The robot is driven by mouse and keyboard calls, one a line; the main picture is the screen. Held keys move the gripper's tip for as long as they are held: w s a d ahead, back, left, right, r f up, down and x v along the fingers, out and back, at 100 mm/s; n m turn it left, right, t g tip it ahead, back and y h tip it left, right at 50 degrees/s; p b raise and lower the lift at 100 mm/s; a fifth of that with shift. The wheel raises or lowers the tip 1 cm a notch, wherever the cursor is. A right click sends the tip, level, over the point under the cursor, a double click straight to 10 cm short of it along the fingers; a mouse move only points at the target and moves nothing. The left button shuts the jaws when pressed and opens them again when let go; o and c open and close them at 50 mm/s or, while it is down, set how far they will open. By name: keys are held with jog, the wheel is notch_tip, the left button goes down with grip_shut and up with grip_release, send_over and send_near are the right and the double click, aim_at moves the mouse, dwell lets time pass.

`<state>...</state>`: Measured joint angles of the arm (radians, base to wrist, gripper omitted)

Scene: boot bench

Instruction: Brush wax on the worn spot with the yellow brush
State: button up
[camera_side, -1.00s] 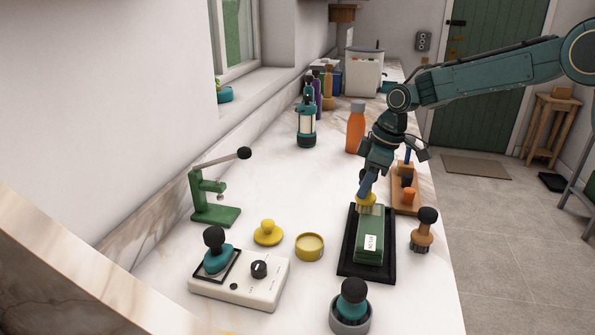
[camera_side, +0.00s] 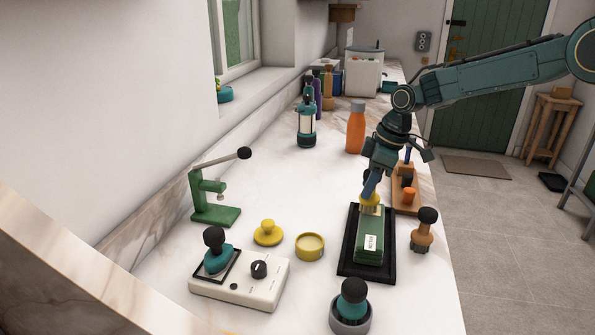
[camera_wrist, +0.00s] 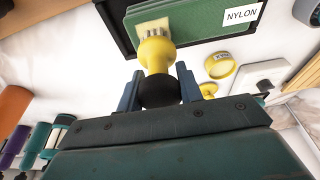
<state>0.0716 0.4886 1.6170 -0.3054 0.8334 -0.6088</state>
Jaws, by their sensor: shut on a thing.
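My gripper (camera_wrist: 165,95) is shut on the yellow brush (camera_wrist: 156,55), gripping it by its black knob. In the wrist view the pale bristles point at the green block (camera_wrist: 200,22), which has a white NYLON label. In the side view the yellow brush (camera_side: 370,198) is at the far end of the green block (camera_side: 369,240), which lies in a black tray (camera_side: 388,270). Whether the bristles touch the block is hard to tell. An open round yellow tin (camera_side: 310,246) with pale contents, likely the wax, stands left of the tray; its yellow knobbed lid (camera_side: 268,233) lies beside it.
A white control box (camera_side: 245,290) with a teal knobbed tool and a green lever stand (camera_side: 215,200) are at left. A wooden-handled brush (camera_side: 424,232) stands right of the tray, a teal one in a grey cup (camera_side: 350,312) in front. An orange bottle (camera_side: 355,130) stands behind.

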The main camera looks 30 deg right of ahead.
jog(key=shift+w+a, duration=0.6)
jog(key=shift+a, duration=0.05)
notch_tip(320, 180, up, 8)
dwell(0.6)
